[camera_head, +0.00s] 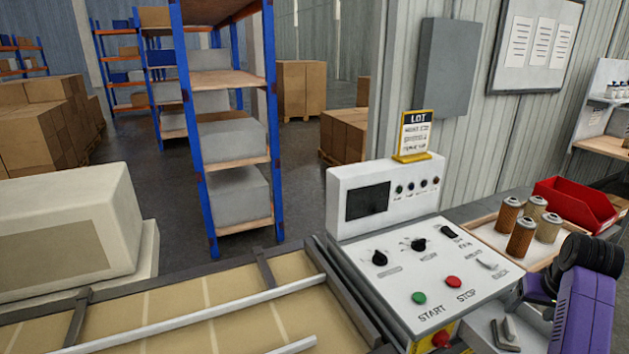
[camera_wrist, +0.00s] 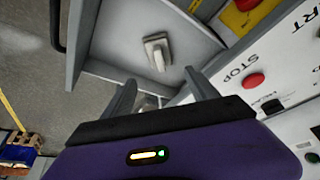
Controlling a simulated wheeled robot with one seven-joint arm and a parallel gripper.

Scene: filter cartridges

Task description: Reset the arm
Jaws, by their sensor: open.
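My gripper (camera_wrist: 162,84) shows in the wrist view with its two dark fingers apart and nothing between them. A grey lever on a square plate (camera_wrist: 157,52) lies beyond the fingertips, on a grey recessed surface; I see no contact. The same lever shows in the head view (camera_head: 506,333), near the bottom edge. My purple arm is at the lower right of the head view, beside the control panel (camera_head: 400,285). Its fingers are hard to make out there. The panel carries a green START button (camera_head: 419,298) and a red STOP button (camera_head: 453,282).
A yellow LOT sign (camera_head: 415,135) stands on the console. A conveyor (camera_head: 220,305) runs along the left front. A red knob on yellow (camera_head: 441,339) sits below the panel.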

